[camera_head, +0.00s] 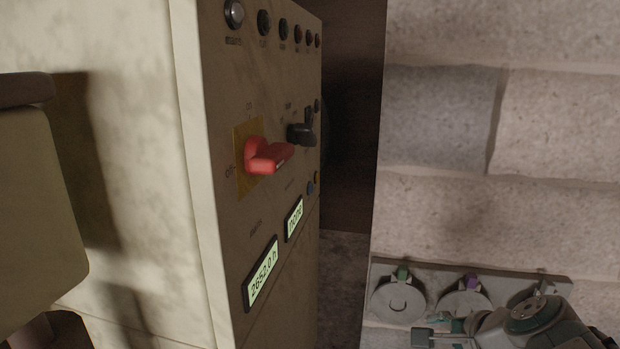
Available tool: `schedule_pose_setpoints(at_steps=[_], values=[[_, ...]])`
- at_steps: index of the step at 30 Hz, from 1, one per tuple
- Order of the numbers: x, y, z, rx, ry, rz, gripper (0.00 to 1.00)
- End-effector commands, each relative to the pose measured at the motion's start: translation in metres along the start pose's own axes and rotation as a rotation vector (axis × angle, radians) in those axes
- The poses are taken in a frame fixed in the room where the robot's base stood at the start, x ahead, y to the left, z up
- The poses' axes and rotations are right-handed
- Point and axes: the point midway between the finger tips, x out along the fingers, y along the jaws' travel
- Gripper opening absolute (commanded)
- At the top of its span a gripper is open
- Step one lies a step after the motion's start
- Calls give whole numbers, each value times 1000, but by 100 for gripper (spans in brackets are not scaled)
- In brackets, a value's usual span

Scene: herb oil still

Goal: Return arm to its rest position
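My arm shows at the bottom right as grey rounded links with teal rings, cut off by the frame edge. My gripper (440,337) appears to be the small grey and teal parts at the arm's left end, low in the picture. It is partly cut off, and I cannot tell whether its fingers are open or shut. Nothing is clearly seen held in it.
A beige control cabinet (262,90) has a red switch handle (266,156), a black knob (301,132) and lit displays. A grey plate (385,268) with round discs sits behind my arm by the brick wall (560,130). A beige block (35,190) is at left.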

Motion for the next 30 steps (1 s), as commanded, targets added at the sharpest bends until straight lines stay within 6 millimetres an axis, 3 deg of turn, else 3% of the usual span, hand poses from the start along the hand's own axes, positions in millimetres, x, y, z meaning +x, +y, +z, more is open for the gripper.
schedule_pose_setpoints(at_steps=[1,6,13,18,30], values=[[-1,10,21,-171,-13,44,65],[-10,51,63,-765,-38,192,65],[-28,89,83,-1427,-42,326,65],[-33,96,82,-1599,-35,362,65],[-33,96,82,-1600,-34,364,65]])
